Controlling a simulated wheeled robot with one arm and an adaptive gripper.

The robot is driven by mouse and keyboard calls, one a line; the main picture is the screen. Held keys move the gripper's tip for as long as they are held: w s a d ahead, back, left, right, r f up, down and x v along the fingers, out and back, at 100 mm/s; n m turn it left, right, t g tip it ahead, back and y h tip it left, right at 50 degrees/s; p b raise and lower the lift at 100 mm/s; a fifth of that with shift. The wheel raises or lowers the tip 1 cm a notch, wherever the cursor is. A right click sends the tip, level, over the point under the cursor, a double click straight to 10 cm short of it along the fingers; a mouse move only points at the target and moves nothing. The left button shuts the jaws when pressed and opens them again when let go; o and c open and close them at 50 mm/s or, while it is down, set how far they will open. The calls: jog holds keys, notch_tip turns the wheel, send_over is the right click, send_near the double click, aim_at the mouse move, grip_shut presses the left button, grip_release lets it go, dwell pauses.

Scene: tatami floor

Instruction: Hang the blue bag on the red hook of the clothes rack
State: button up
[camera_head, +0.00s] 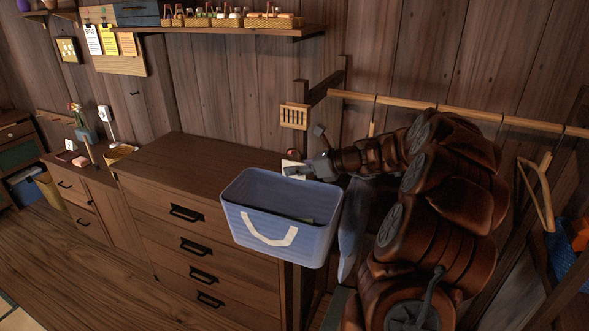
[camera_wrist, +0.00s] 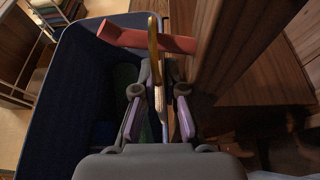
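The blue bag (camera_head: 255,200) hangs upright in the head view, beside the dresser's right end, with a pale handle on its front. Its dark blue open inside fills the left of the wrist view (camera_wrist: 75,90). My gripper (camera_wrist: 160,80) is closed around the bag's other handle, a yellowish strip (camera_wrist: 153,45) between the fingers. The red hook (camera_wrist: 125,36) lies just beyond the fingertips. The strip crosses in front of it in the picture; whether it rests on the hook is unclear. In the head view, my gripper (camera_head: 303,168) is at the bag's back rim, with the red hook's tip (camera_head: 292,154) above.
The rack's wooden post (camera_wrist: 225,45) stands close to the right of my fingers. A wooden rail (camera_head: 450,112) runs behind my arm. The dresser (camera_head: 190,190) is left of the bag. A wall shelf (camera_head: 225,28) with small items is above.

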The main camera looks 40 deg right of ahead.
jog(key=o, duration=0.3)
jog(key=shift+r, duration=0.1)
jog(key=shift+d, duration=0.15)
jog(key=shift+s+d+r, duration=0.15)
jog(key=shift+s+r, duration=0.05)
jog(key=shift+s, duration=0.05)
jog(key=v, duration=1.1)
jog(key=shift+s, duration=0.15)
